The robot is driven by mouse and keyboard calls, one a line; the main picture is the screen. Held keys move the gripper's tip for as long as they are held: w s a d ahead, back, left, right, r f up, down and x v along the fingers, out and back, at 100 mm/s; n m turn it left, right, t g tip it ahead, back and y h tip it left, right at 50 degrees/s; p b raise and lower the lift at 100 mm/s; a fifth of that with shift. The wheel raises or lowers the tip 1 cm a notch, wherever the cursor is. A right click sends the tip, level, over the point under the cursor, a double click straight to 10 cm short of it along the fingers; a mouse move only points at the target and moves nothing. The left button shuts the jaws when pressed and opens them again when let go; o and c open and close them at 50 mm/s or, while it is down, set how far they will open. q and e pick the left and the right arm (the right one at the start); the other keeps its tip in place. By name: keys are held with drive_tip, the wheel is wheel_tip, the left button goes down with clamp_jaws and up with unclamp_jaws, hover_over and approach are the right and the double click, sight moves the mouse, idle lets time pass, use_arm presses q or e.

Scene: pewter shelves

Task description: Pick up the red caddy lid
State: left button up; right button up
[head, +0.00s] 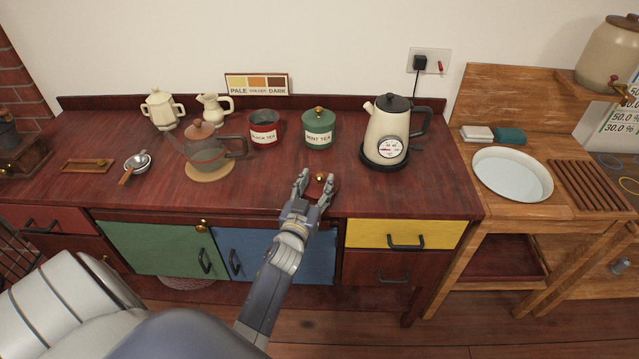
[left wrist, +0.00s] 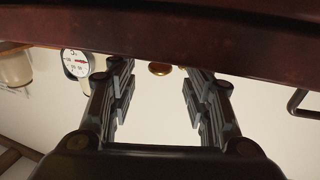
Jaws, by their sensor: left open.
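The red caddy lid (head: 319,187) lies on the counter near its front edge, with a gold knob (head: 320,178) on top. My left gripper (head: 315,186) is open at the lid, its two fingers on either side of the knob and partly hiding the lid. In the left wrist view the gold knob (left wrist: 160,68) shows ahead, between the open fingers (left wrist: 158,92) and apart from both. The red caddy (head: 264,130), labelled as a tea tin, stands uncovered farther back and to the left. My right gripper is not in view.
A green mint tea caddy (head: 318,132) with its lid on stands behind the lid. A kettle (head: 390,128) on a dark base is to the right. A glass teapot (head: 205,152) on a round mat is to the left. The counter around the lid is clear.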

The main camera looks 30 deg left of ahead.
sight(318, 179)
use_arm(q)
drive_tip(key=shift+x, duration=1.55)
drive_tip(key=shift+c, duration=0.6)
clamp_jaws()
drive_tip(key=shift+r, duration=0.1)
